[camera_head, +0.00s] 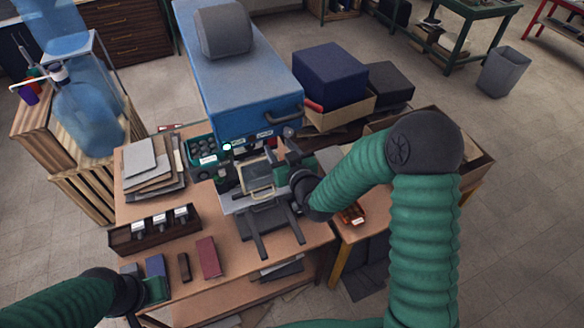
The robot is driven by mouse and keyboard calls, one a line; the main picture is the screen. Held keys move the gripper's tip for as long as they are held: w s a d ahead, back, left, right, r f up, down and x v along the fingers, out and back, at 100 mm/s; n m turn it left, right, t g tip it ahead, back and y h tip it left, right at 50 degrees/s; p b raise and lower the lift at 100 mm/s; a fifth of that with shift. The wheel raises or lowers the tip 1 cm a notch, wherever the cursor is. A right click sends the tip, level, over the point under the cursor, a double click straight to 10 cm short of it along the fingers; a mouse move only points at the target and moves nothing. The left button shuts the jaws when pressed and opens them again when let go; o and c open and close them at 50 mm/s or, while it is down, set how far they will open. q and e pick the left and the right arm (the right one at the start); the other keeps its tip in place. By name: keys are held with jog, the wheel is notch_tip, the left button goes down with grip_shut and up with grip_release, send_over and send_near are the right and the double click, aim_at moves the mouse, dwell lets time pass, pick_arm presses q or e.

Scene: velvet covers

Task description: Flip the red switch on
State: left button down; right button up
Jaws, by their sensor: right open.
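I cannot clearly make out a red switch. A small dark device with a pale framed plate (257,176) stands on the wooden workbench (215,224), below the front of a large blue machine (240,88). A small bright light (227,147) glows on the bench side of that machine. My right gripper (283,168) is open at the right side of the framed device; its fingers overlap dark parts there, so I cannot tell whether they touch. My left gripper (143,308) is low at the front left of the bench, mostly hidden by its wrist.
A dark rack with several white-labelled items (155,229) and a dark red block (208,257) lie at front left. Stacked boards (152,166) sit behind. A navy box (330,74) rests on a carton to the right. Bare bench shows between the rack and the device.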

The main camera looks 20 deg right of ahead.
jog(key=p+v, duration=1.1)
jog(key=v, duration=0.1)
jog(key=shift+s, duration=0.15)
jog(key=shift+a, duration=0.1)
